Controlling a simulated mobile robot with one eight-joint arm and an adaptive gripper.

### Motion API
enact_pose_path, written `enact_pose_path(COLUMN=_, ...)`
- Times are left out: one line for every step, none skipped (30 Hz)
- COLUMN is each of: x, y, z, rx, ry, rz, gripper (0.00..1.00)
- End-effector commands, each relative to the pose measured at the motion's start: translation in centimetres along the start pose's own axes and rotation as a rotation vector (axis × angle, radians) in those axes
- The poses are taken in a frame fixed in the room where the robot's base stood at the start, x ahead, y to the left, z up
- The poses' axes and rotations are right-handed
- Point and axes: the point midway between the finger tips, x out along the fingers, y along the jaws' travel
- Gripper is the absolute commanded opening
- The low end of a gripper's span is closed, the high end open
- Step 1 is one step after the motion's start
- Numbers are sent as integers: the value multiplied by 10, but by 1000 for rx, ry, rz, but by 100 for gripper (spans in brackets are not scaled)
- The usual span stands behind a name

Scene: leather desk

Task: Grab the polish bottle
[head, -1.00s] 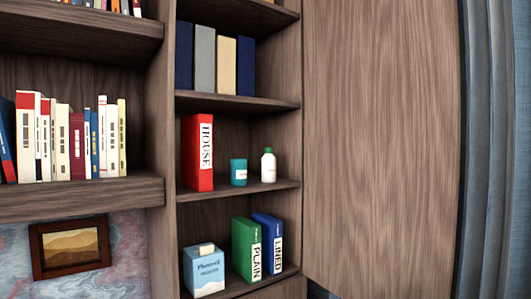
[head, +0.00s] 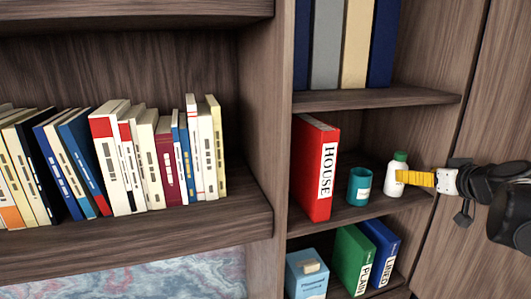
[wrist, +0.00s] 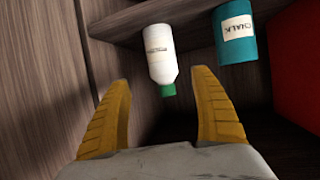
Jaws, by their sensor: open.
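The polish bottle (head: 393,177) is white with a green cap and stands upright on the middle shelf of the right-hand bookcase. It appears upside down in the wrist view (wrist: 160,54), its green cap towards me. My gripper (head: 405,177) has yellow fingers and reaches in from the right; in the head view its tips overlap the bottle's right side. In the wrist view the fingers (wrist: 162,80) are spread wide and empty, and the bottle lies centred ahead of the gap. I cannot tell whether a fingertip touches it.
A teal cup labelled CHALK (wrist: 236,35) stands close beside the bottle, left in the head view (head: 359,187). A red HOUSE binder (head: 314,168) stands beyond it. Green (head: 352,257) and blue (head: 380,246) binders and a light blue box (head: 305,274) fill the shelf below.

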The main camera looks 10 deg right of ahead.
Motion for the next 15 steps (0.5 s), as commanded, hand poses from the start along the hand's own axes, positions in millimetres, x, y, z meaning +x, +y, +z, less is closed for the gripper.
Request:
enact_pose_path(x=11, y=-2, z=0, rx=-1, ry=0, rz=-4, gripper=74)
enact_pose_path(x=16, y=-2, z=0, rx=-1, ry=0, rz=-5, gripper=74)
enact_pose_path(x=22, y=-2, z=0, rx=-1, ry=-1, rz=-4, gripper=74)
enact_pose_path(x=27, y=-2, z=0, rx=-1, ry=-1, rz=-4, gripper=74)
enact_pose_path(x=30, y=-2, z=1, rx=-2, ry=-1, rz=-3, gripper=74)
enact_pose_path(x=35, y=-2, z=1, rx=-1, ry=-1, rz=-3, gripper=74)
enact_pose_path(x=37, y=-2, z=1, rx=0, ry=-1, rz=-3, gripper=74)
enact_pose_path(x=38, y=-2, z=1, rx=0, ry=-1, rz=-3, gripper=74)
enact_pose_path(x=41, y=-2, z=1, rx=1, ry=-1, rz=-3, gripper=74)
enact_pose_path(x=44, y=-3, z=1, rx=0, ry=-1, rz=-4, gripper=74)
enact_pose_path(x=47, y=-3, z=0, rx=0, ry=-1, rz=-4, gripper=74)
enact_pose_path(x=53, y=-4, z=0, rx=-1, ry=-1, rz=-4, gripper=74)
enact_pose_path(x=58, y=-5, z=0, rx=-1, ry=-1, rz=-4, gripper=74)
enact_pose_path(x=63, y=-5, z=0, rx=-1, ry=-2, rz=-4, gripper=74)
enact_pose_path(x=69, y=-6, z=0, rx=-1, ry=-2, rz=-5, gripper=74)
